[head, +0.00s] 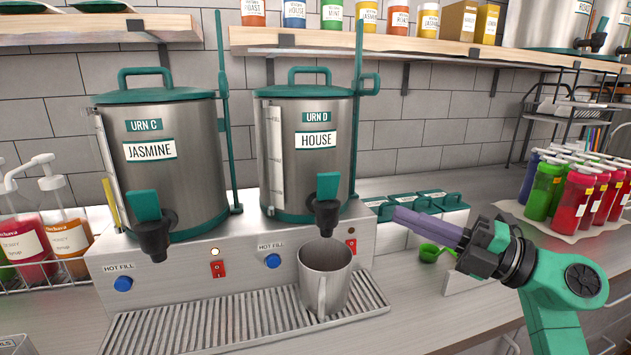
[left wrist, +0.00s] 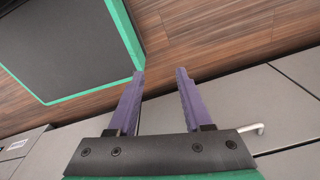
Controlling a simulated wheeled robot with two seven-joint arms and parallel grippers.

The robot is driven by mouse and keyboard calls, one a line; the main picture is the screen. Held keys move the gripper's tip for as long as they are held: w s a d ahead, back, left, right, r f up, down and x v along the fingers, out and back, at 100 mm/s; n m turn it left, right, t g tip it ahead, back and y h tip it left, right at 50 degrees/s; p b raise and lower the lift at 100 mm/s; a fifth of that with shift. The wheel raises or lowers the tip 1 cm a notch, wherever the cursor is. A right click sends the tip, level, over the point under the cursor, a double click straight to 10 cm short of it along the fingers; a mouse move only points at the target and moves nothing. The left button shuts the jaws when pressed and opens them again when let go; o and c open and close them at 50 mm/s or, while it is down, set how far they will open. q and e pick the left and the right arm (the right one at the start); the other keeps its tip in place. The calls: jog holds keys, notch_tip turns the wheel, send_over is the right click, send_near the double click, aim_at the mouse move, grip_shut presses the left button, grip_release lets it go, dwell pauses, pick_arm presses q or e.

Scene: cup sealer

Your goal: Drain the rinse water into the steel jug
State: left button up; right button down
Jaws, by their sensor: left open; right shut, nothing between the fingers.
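The steel jug (head: 326,275) stands upright on the drip tray (head: 240,320), below the black tap of Urn D (head: 306,160), labelled HOUSE. The green tap handle (head: 327,186) of Urn D stands upright. Urn C (head: 165,165), labelled JASMINE, is to its left. I see no stream of water, and the jug's contents cannot be made out. My right gripper (head: 398,214) is shut and empty, to the right of the jug and Urn D, apart from both. My left gripper (left wrist: 160,85) is open and empty in the left wrist view, above the floor and grey cabinet fronts.
Green-lidded containers (head: 418,208) and a green scoop (head: 430,252) lie behind my right gripper. Colourful bottles (head: 575,190) stand at the right. Syrup pump bottles (head: 65,235) stand at the left. The front right counter (head: 440,320) is mostly clear.

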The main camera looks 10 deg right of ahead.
jog(key=p, duration=0.5)
send_near(322, 180)
jog(key=a+r, duration=0.1)
jog(key=a, duration=0.2)
jog(key=w+p, duration=0.1)
jog(key=w+a+p, duration=0.1)
jog(key=w, duration=0.1)
jog(key=shift+w+r+g, duration=0.2)
jog(key=shift+w+g, duration=0.05)
jog(key=shift+g, duration=0.15)
pick_arm(q)
notch_tip(322, 180, up, 7)
jog(key=shift+s+d, duration=0.2)
jog(key=shift+d, duration=0.05)
pick_arm(e)
jog(key=shift+w+f, duration=0.1)
jog(key=shift+w, duration=0.1)
